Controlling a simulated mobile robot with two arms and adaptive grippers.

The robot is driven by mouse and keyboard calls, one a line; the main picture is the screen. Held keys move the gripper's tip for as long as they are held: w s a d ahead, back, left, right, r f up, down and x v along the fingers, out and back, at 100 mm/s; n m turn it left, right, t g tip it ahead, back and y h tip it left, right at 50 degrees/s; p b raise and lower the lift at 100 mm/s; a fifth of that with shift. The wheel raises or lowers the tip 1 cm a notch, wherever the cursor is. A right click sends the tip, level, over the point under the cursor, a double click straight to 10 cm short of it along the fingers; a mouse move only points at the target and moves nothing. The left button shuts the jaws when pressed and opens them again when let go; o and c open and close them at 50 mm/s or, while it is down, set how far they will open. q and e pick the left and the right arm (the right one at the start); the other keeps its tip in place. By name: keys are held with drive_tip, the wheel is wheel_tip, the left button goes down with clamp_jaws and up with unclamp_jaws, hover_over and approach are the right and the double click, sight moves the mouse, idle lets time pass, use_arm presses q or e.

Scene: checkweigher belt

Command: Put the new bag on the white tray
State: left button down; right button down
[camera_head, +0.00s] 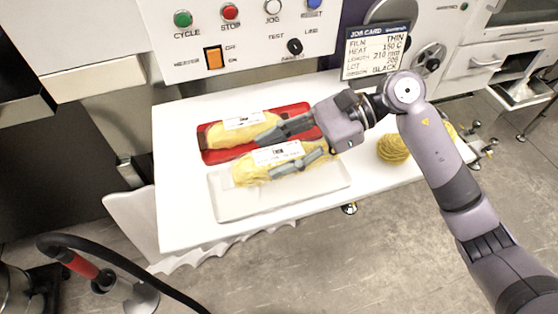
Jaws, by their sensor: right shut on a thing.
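A yellow bag with a white label (278,155) is at the white tray (238,208), over its back part. My right gripper (300,148) comes from the right and is shut on this bag, with one finger at its back side and one at its front. I cannot tell whether the bag rests on the tray or hangs just above it. A similar yellow bag (220,133) lies in the red tray (212,157) directly behind; my gripper hides its right end. My left gripper is not in view.
A round yellow bundle (393,149) sits on the white table (180,205) at right, partly behind my right arm. A control panel (180,50) with buttons and a job card (375,53) stand behind. The table's left front part is clear. A black hose (110,268) is at lower left.

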wheel_tip(320, 180, down, 3)
drive_tip(key=shift+r, duration=0.1)
drive_tip(key=shift+f, duration=0.5)
drive_tip(key=c, duration=0.9)
unclamp_jaws()
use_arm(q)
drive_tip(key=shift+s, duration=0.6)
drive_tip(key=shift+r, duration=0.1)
